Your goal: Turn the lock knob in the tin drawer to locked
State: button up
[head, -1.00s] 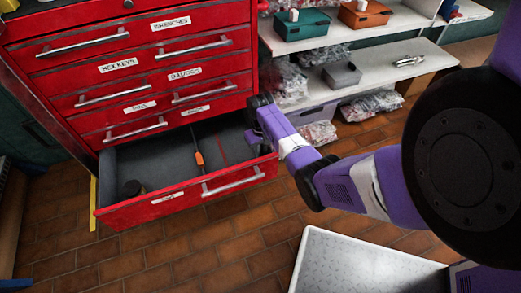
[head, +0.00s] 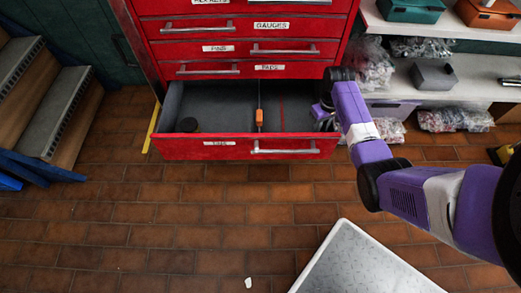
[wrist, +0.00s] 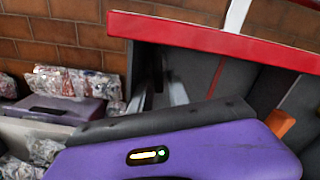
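The open red drawer (head: 185,149) at the bottom of the cabinet has a grey inside and a front label too small to read surely. An orange-handled tool (head: 259,117) lies by the middle divider, and an orange piece shows in the wrist view (wrist: 280,122). My gripper (head: 322,112) is at the drawer's right end, partly hidden by my arm. In the wrist view, grey finger parts (wrist: 165,88) show beside the drawer's red edge; their opening is unclear.
Shut red drawers with bar handles (head: 256,49) rise above the open one. A shelf (head: 470,85) with bins and bagged parts stands close on the right. Steps (head: 50,110) stand at the left.

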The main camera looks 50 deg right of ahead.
jog(key=shift+f+n+b, duration=0.25)
jog(key=shift+n+b, duration=0.15)
notch_tip(320, 180, up, 8)
jog(key=p, duration=0.3)
jog(key=shift+w+a, duration=0.1)
jog(key=shift+a, duration=0.05)
jog(key=w+a+r+t+h+p, duration=0.1)
jog(key=w+a+t+h+p, duration=0.15)
jog(key=w+a+t, duration=0.6)
jog(key=s+a+r+t+p, duration=0.1)
jog(key=a+r, duration=0.1)
jog(key=a, duration=0.7)
jog(key=s+a+r+p, duration=0.1)
jog(key=a+r, duration=0.2)
jog(key=a, duration=0.7)
jog(key=shift+a+r+t+h, duration=0.15)
jog(key=shift+t+h, duration=0.2)
jog(key=shift+h, duration=0.1)
jog(key=shift+s, duration=0.1)
